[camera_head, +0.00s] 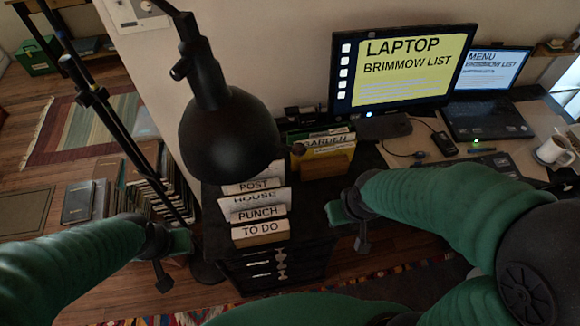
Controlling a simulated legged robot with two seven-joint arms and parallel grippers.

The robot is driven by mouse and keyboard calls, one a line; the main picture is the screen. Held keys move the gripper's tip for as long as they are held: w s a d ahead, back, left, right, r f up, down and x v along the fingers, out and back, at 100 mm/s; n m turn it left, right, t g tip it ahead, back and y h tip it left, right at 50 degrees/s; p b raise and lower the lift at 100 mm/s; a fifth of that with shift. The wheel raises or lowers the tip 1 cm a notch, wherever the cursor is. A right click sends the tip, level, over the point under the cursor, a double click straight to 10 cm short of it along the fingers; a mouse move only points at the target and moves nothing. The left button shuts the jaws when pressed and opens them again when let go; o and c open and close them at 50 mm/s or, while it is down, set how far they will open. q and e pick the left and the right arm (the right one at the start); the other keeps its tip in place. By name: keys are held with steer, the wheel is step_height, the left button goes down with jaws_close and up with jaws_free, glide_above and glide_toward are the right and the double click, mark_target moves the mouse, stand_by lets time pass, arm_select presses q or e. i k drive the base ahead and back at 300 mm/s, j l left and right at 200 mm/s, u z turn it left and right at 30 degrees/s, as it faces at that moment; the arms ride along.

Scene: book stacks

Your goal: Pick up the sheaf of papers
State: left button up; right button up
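White papers (255,203) stand upright in a dark sorter on the black cabinet, among cards marked POST, HOUSE, PUNCH and TO DO. I cannot tell which of them form the sheaf. The lamp head partly covers the back of the sorter. My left gripper (170,258) is in front of the cabinet, left of the sorter and apart from it. My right gripper (350,226) is to the right of the sorter, also apart from it. Nothing is visibly held in either, and their finger gaps are unclear.
A black lamp (228,135) hangs close over the sorter. A wooden holder (326,165) with yellow folders stands behind. The desk at right holds a monitor (400,68), a laptop (486,95) and a white mug (553,151). Books (150,195) stand on the floor at left.

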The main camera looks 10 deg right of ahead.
mark_target(277, 197)
steer(key=k, duration=0.35)
steer(key=z, duration=0.4)
steer(key=k+z, duration=0.15)
steer(key=z, duration=0.7)
steer(key=k+l+z, duration=0.1)
steer(key=z, duration=0.3)
steer(key=k+j, duration=0.1)
steer(key=j, duration=0.35)
steer(key=j+z, duration=0.1)
steer(key=j, duration=0.3)
steer(key=k+j, duration=0.15)
steer(key=j, duration=0.3)
steer(key=k+j, duration=0.1)
steer(key=j, duration=0.3)
steer(key=k+j+z, duration=0.1)
steer(key=j, duration=0.35)
steer(key=k+j, duration=0.15)
steer(key=j, duration=0.25)
steer(key=k+j+z, duration=0.1)
steer(key=j, duration=0.35)
steer(key=k+j, duration=0.15)
steer(key=j, duration=0.25)
steer(key=i+l+u, duration=0.1)
steer(key=u, duration=0.35)
steer(key=l+u, duration=0.3)
steer(key=u, duration=0.2)
steer(key=l+u, duration=0.2)
steer(key=u, duration=0.25)
